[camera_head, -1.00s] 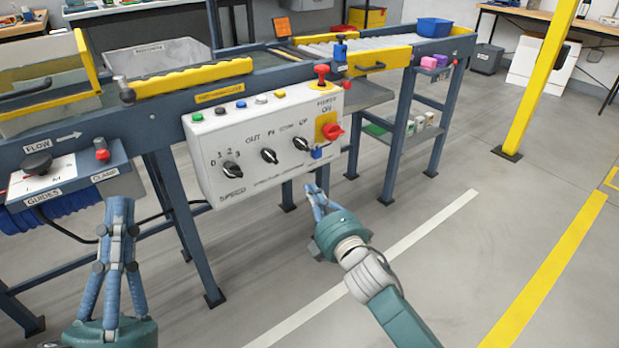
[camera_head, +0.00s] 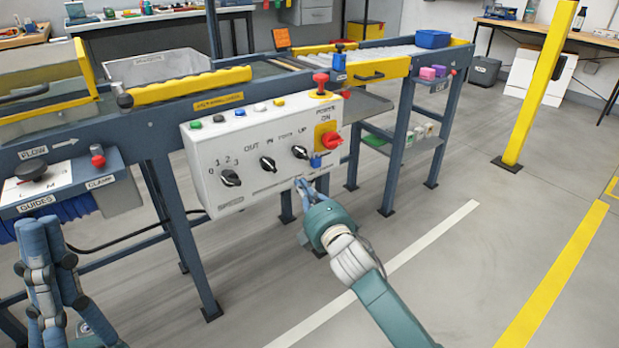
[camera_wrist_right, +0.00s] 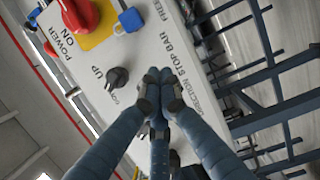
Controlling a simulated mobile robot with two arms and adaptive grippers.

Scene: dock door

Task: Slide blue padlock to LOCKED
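The blue padlock (camera_head: 316,162) hangs at the lower right of the white control panel (camera_head: 235,150), just below the red power knob (camera_head: 330,139). In the right wrist view the padlock (camera_wrist_right: 130,20) is near the top, beside the red knob (camera_wrist_right: 78,14). My right gripper (camera_head: 301,183) is in front of the panel's lower edge, below and left of the padlock. In the wrist view its fingertips (camera_wrist_right: 158,84) meet with nothing between them, apart from the padlock. My left gripper (camera_head: 38,224) is at the lower left, its fingers close together and empty, away from the panel.
Black rotary knobs (camera_head: 300,152) and a red mushroom button (camera_head: 321,82) are on the panel. A yellow post (camera_head: 540,80) stands at the right.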

